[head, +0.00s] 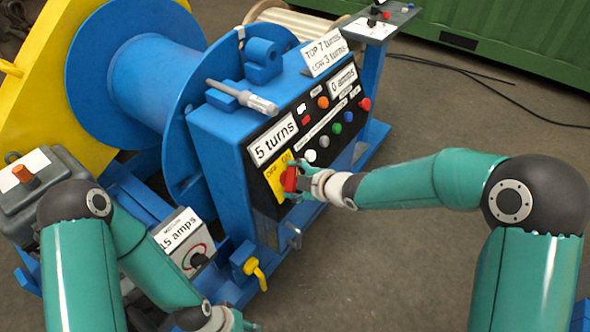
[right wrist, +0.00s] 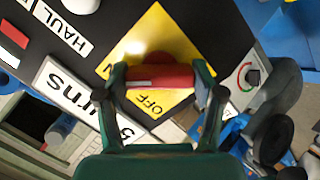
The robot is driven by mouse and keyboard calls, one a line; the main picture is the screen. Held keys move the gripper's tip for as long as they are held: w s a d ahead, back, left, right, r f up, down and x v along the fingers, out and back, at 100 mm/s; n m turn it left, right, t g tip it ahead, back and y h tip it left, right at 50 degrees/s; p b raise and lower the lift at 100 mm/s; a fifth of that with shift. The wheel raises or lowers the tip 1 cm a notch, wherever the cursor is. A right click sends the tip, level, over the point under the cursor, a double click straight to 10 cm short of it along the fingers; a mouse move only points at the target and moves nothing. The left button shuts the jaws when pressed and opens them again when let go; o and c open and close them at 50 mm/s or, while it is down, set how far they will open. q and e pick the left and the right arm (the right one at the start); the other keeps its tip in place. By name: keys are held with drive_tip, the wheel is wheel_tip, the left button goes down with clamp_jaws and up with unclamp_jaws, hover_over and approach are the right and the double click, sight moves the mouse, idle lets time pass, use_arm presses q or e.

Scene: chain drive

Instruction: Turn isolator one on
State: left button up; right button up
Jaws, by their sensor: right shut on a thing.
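The isolator's red handle (head: 289,179) sits on a yellow plate (head: 272,189) with OFF and ON marks, at the lower left of the black control panel. My right gripper (head: 296,182) is at the handle. In the right wrist view the red handle (right wrist: 158,77) lies crosswise between the fingers of my right gripper (right wrist: 161,82), which is shut on it. There the yellow plate (right wrist: 158,28) shows OFF below the handle and an N at its left end. My left gripper (head: 222,320) is low at the bottom edge, partly cut off, away from the panel.
The "5 turns" display (head: 272,139) and several coloured buttons and lamps sit beside the plate. A "15 amps" box (head: 180,238) with a dial and a yellow-handled valve (head: 256,270) stand lower left. A blue drum (head: 150,80) is behind. Floor at right is clear.

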drive_tip(key=shift+s+d+f+m+g+p, duration=0.1)
drive_tip(key=shift+f+m+g+p, duration=0.2)
drive_tip(key=shift+m+p, duration=0.15)
drive_tip(key=shift+f, duration=0.1)
drive_tip(key=o, duration=1.1)
drive_tip(key=shift+o, duration=0.2)
drive_tip(key=shift+r, duration=0.2)
drive_tip(key=shift+s+d+r, duration=0.15)
drive_tip(key=shift+d+r, duration=0.05)
drive_tip(key=shift+r, duration=0.15)
drive_tip(key=v, duration=1.1)
drive_tip(key=shift+f, duration=0.2)
drive_tip(key=shift+s, duration=0.1)
